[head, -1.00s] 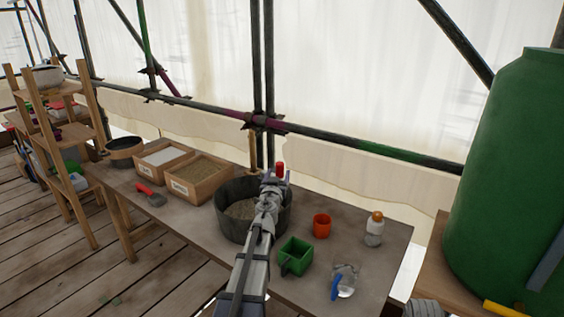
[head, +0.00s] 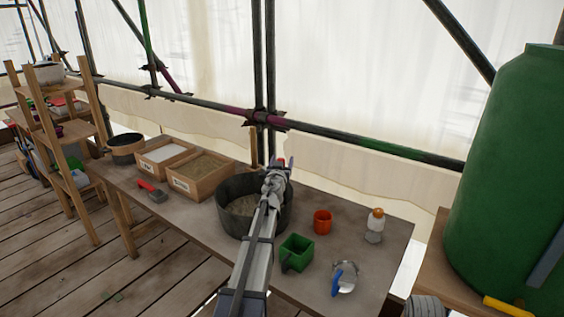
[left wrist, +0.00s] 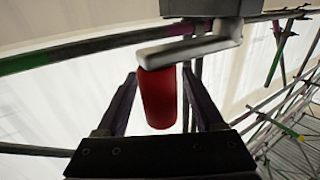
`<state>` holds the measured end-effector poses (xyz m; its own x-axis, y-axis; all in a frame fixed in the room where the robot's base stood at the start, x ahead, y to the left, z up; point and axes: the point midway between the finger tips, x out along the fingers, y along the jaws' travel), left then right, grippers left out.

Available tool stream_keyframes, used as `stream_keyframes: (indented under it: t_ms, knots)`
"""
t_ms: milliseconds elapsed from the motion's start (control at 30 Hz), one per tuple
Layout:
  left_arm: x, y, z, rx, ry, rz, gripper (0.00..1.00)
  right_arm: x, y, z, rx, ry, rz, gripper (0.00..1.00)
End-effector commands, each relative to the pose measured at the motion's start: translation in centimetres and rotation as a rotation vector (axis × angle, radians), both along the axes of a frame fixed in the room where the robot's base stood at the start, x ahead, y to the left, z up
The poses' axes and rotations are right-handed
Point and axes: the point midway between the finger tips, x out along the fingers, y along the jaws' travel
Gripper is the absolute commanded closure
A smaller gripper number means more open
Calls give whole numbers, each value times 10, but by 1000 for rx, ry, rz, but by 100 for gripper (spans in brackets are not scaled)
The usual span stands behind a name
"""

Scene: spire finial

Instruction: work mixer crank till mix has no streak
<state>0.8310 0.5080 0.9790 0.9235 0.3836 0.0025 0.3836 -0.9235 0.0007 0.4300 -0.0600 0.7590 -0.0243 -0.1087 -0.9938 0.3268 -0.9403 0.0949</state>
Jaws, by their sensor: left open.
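The dark mixer tub (head: 226,213) stands on the bench with a grey-brown mix (head: 240,205) in it. My arm hides part of the tub, and I cannot tell whether the mix has streaks. In the left wrist view the red grip (left wrist: 158,100) hangs from a pale grey crank arm (left wrist: 190,46). My left gripper (left wrist: 160,80) is open, with one finger on each side of the grip and a gap visible on the left. My right gripper is not in view.
A large green tank (head: 510,170) stands at right.

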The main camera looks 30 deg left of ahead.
Motion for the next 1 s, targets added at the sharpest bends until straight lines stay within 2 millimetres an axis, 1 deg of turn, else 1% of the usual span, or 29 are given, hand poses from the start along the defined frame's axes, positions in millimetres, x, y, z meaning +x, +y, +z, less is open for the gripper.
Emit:
stream_keyframes:
  t_ms: [67,667,700,1000]
  knots:
    - [0,0,0,0,0,0,31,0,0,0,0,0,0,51]
    - [0,0,0,-1,0,0,98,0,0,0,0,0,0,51]
    - [0,0,0,-1,0,0,100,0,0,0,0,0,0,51]
    - [0,0,0,-1,0,0,100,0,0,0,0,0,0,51]
